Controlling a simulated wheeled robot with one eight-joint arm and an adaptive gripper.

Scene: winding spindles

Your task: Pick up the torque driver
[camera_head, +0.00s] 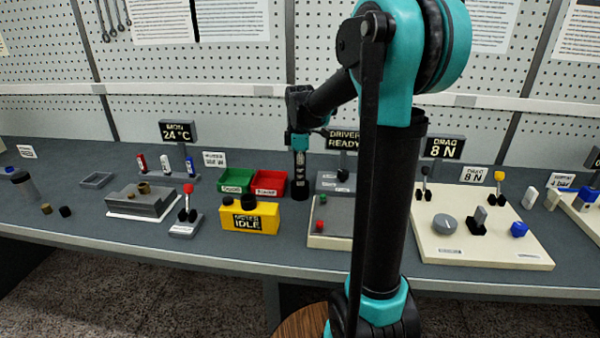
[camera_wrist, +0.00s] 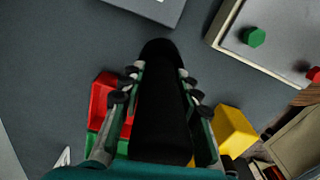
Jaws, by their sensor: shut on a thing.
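The torque driver (camera_head: 300,180) is a black cylinder with small pale lettering, upright below my gripper (camera_head: 300,143) in the head view. My gripper is shut on its upper part. In the wrist view the driver (camera_wrist: 160,105) is a long black shape between the two fingers, reaching past their tips. I cannot tell whether its lower end touches the bench or hangs just above it. A "DRIVER READY" sign (camera_head: 343,139) stands to its right, partly behind my arm.
Red bin (camera_head: 270,180) and green bin (camera_head: 236,178) stand left of the driver. A yellow "METER IDLE" box (camera_head: 248,219) is in front of them. A pale board (camera_head: 325,241) with green and red knobs lies to the right, partly hidden by my arm.

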